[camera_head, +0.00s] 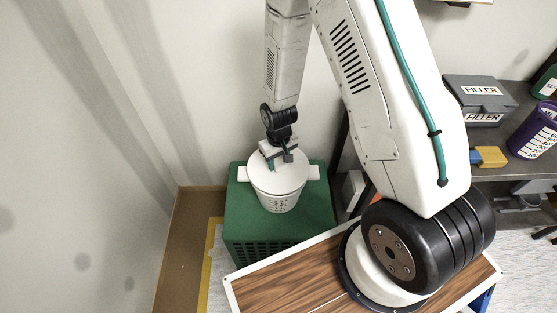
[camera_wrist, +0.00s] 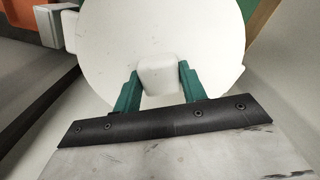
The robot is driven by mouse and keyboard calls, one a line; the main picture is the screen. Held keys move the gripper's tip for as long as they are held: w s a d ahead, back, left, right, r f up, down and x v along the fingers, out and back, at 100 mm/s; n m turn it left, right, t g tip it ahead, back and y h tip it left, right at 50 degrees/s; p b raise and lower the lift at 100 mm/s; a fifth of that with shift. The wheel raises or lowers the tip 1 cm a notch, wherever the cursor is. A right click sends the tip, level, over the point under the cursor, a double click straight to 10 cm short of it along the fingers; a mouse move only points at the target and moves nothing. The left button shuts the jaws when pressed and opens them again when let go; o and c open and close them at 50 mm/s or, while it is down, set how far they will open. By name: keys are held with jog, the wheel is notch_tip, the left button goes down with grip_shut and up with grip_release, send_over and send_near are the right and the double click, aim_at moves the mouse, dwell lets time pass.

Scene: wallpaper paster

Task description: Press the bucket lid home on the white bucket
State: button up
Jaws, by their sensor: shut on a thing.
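The white bucket (camera_head: 278,203) stands on a green crate against the wall. The round white lid (camera_head: 280,178) lies over its mouth and looks about level. I cannot tell whether its rim is fully seated. My gripper (camera_head: 277,160) comes down from above onto the lid. In the wrist view its two green fingers (camera_wrist: 158,88) are shut on the lid's pale knob (camera_wrist: 157,77), and the lid (camera_wrist: 160,30) fills the upper middle. The bucket's wall is mostly hidden there.
The green crate (camera_head: 270,233) has slotted sides. A wood-topped surface (camera_head: 290,277) lies in front, beneath my arm. Walls stand close at left and behind.

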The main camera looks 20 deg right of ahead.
aim_at(278, 162)
jog(key=shift+f, duration=1.1)
jog(key=o, duration=1.1)
jog(key=shift+r, duration=0.15)
notch_tip(278, 162, up, 8)
jog(key=shift+f, duration=0.25)
